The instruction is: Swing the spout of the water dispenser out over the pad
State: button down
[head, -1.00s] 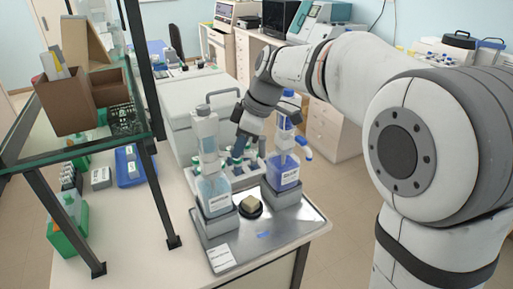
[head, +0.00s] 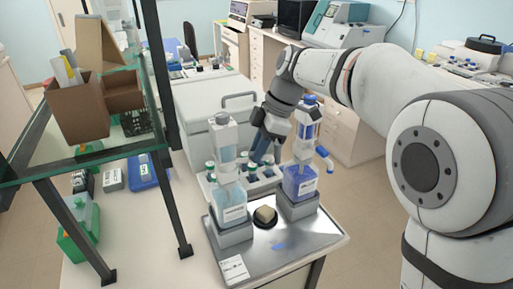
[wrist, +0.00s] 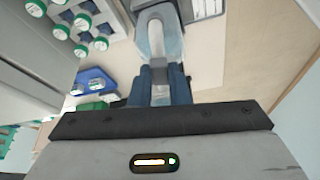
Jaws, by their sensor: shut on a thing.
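The water dispenser, with pale clear liquid (head: 229,207), stands upright on the left of the steel tray. Its grey-white pump head (head: 223,130) is on top. My gripper (head: 262,152) is just behind and right of it, fingers pointing down. In the wrist view my gripper (wrist: 160,88) is shut on a narrow pale part, seemingly the spout (wrist: 160,94), with a translucent rounded body (wrist: 160,35) beyond. The spout's direction is hidden in the head view.
A second dispenser with blue-violet liquid (head: 299,183) and a blue spout (head: 323,158) stands to the right on the tray (head: 290,243). Several green-capped bottles (head: 268,171) stand behind. A glass shelf on black posts (head: 157,195) is at the left.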

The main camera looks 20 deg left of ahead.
jog(key=c, duration=1.4)
grip_release()
jog(key=shift+s+a, duration=0.1)
jog(key=shift+o, duration=0.2)
jog(key=shift+r, duration=0.1)
jog(key=v, duration=0.7)
jog(key=shift+r, duration=0.3)
jog(key=shift+c, duration=0.6)
